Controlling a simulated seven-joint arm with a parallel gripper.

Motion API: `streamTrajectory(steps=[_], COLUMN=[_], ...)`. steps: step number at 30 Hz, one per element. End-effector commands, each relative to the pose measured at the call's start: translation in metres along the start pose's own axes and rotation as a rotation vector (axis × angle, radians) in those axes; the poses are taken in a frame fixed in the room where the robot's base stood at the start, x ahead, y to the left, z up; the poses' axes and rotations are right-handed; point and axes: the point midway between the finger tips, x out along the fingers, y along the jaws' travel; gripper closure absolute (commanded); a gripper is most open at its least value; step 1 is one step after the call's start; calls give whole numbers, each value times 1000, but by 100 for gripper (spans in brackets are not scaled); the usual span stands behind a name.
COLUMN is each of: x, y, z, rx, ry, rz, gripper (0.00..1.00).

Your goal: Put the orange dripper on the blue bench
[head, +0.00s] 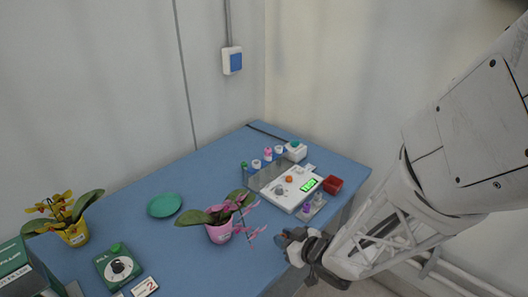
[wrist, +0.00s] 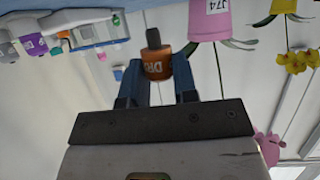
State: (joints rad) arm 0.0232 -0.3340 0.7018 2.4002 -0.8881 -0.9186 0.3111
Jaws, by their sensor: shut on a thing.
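The orange dripper (wrist: 156,66), a small bottle with a dark cap and a partly seen printed label, is between the fingers of my gripper (wrist: 158,84) in the wrist view. The gripper is shut on it. In the head view my gripper (head: 290,241) is at the front right edge of the blue bench (head: 165,235), to the right of the pink orchid pot. The dripper cannot be made out in the head view. I cannot tell its exact height over the bench.
A pink orchid pot (head: 219,231) stands mid-bench, its flowers leaning towards my gripper. A green saucer (head: 164,205) and yellow pot (head: 74,234) are left. Bare bench lies in front.

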Motion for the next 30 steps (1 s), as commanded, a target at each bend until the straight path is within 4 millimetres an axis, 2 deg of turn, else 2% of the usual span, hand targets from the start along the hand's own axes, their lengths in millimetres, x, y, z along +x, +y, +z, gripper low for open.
streamTrajectory(steps=[6, 12, 30], x=[32, 54, 64], y=[18, 30, 36], z=[-9, -15, -19], rx=[1, 0, 0], ry=[-1, -1, 0], rz=[-1, -1, 0], gripper=[95, 95, 95])
